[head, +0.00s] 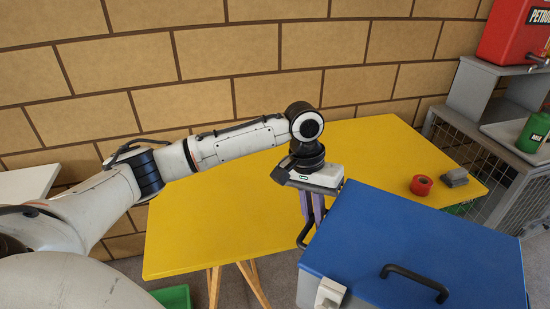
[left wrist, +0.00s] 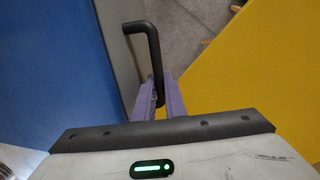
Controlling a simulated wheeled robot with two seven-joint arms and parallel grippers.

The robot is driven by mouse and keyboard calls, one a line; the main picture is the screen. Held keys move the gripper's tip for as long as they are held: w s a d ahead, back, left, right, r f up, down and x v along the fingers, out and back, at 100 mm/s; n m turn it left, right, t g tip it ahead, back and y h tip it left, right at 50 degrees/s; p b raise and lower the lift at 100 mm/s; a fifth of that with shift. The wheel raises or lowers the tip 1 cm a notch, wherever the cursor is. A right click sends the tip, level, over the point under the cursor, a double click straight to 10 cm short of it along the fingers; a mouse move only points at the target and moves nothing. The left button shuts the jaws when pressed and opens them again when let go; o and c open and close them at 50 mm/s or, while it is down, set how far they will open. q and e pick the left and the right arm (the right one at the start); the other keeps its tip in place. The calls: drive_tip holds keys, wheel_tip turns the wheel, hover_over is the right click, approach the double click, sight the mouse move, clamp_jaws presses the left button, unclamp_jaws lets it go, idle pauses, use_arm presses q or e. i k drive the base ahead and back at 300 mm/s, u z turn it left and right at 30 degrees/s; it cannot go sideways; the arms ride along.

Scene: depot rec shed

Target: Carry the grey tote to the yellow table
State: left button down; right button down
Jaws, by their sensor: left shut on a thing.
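The grey tote (head: 312,291) has a blue lid (head: 400,240) with a black handle on top and a black side handle (head: 303,236). It is at the lower right of the head view, in front of the yellow table (head: 215,215); its bottom is out of frame. My left gripper (head: 313,214) points down with its purple fingers shut on the side handle. In the left wrist view the fingers (left wrist: 160,92) close around the black handle (left wrist: 153,45), with the tote on the left and the yellow table (left wrist: 270,65) on the right. My right gripper is not in view.
A red tape roll (head: 421,185) and a grey block (head: 455,177) lie at the table's right end. The rest of the visible tabletop is bare. A grey mesh-sided unit (head: 480,145) with a red container (head: 515,32) and green can (head: 533,132) stands right. A green bin (head: 173,297) is below left.

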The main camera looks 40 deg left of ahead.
sight(246, 202)
drive_tip(key=u, duration=0.9)
drive_tip(key=i, duration=0.85)
drive_tip(key=u, duration=0.65)
